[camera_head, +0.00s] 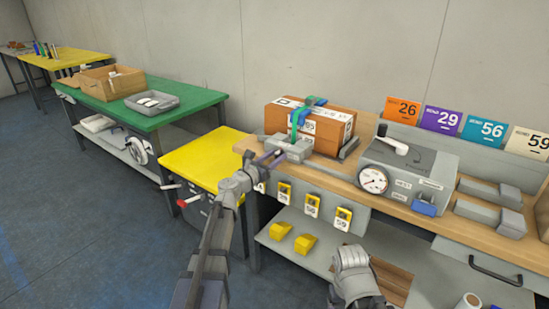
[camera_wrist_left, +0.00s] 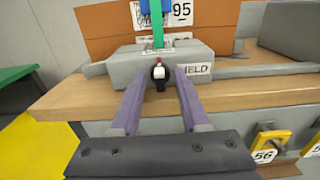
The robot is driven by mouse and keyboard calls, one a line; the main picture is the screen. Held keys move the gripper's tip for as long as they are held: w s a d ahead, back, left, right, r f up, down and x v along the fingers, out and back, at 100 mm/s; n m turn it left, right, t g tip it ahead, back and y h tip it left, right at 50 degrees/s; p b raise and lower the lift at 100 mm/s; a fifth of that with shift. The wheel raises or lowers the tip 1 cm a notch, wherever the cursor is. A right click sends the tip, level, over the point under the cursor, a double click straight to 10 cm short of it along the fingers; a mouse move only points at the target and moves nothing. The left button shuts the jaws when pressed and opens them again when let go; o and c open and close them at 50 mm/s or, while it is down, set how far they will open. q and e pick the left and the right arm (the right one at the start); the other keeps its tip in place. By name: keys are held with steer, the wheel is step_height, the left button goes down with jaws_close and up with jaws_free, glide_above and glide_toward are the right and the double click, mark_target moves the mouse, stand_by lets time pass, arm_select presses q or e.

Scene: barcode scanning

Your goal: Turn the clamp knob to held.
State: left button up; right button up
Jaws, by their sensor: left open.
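The clamp knob (camera_wrist_left: 158,73) is small and black with a white and red pointer that stands about upright. It is on the front of a grey clamp block (camera_wrist_left: 120,66), with a label reading "HELD", partly hidden, to its right. The clamp block also shows in the head view (camera_head: 292,150), at the front of a strapped brown carton (camera_head: 330,122). My left gripper (camera_wrist_left: 157,78) is open, with one purple finger on each side of the knob; contact cannot be told. It also shows in the head view (camera_head: 269,157), where it hides the knob.
A grey machine with a dial gauge (camera_head: 373,181) stands right of the carton on the wooden bench. Yellow numbered tags (camera_head: 312,204) hang along the bench front. A yellow table (camera_head: 205,158) stands to the left. Part of my right arm (camera_head: 354,272) is low in the head view.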

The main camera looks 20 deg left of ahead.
arm_select(q)
jaws_close()
stand_by(0.5)
steer(key=m, duration=0.8)
steer(key=shift+s+d+f+m, duration=0.1)
steer(key=shift+m, duration=0.3)
steer(key=shift+f+m, duration=0.1)
steer(key=shift+m, duration=4.4)
steer(key=shift+d, duration=0.1)
jaws_free()
